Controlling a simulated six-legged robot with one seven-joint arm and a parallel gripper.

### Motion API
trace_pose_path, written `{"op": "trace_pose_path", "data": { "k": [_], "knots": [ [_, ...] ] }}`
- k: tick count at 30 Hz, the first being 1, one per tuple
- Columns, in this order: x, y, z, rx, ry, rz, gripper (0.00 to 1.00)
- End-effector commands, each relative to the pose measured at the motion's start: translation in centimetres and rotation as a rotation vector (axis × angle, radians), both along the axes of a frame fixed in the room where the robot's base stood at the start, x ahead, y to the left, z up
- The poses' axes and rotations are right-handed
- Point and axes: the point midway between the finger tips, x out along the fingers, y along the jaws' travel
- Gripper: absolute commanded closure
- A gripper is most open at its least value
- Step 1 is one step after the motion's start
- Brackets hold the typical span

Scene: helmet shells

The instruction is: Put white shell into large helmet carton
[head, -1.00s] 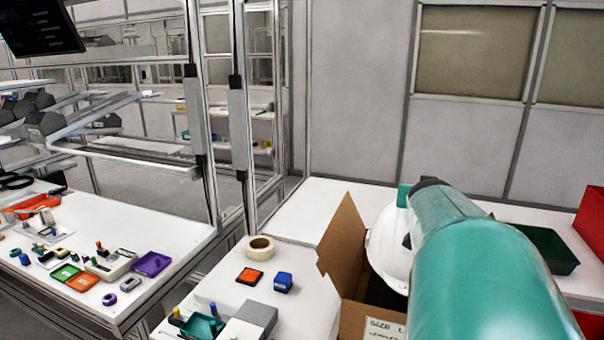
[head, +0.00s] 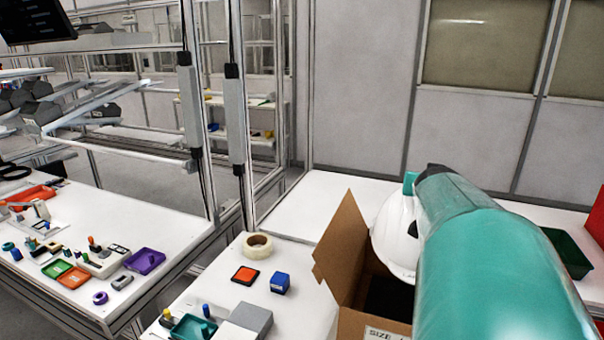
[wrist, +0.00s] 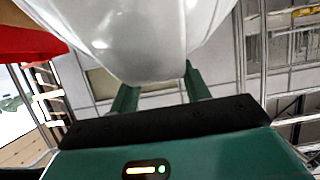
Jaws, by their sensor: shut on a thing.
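The white shell (head: 397,234) shows in the head view, partly hidden behind my arm. It is over the large helmet carton (head: 343,250), a brown open box with a "SIZE" label on its front. Part of the carton's dark inside shows below the shell. My gripper is shut on the shell; in the wrist view its two green fingers (wrist: 160,92) reach up to the white shell (wrist: 145,40), which fills the top middle. In the head view my arm hides most of the gripper and the carton's right side. I cannot tell whether the shell touches the carton.
A green tray (head: 568,252) stands right of my arm, with a red bin (head: 597,222) beyond it. Left of the carton lie a tape roll (head: 257,245), an orange pad (head: 245,275) and a blue block (head: 280,282). White table behind the carton is clear.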

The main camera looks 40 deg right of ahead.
Motion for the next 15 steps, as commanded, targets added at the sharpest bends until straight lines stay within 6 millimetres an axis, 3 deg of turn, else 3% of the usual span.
{"op": "trace_pose_path", "data": {
  "k": [8, 15],
  "knots": [
    [-0.3, 0.2, 0.0, -0.002, -0.001, -0.003, 1.0],
    [-0.3, 0.2, -1.6, -0.001, 0.001, -0.004, 1.0]
  ]
}}
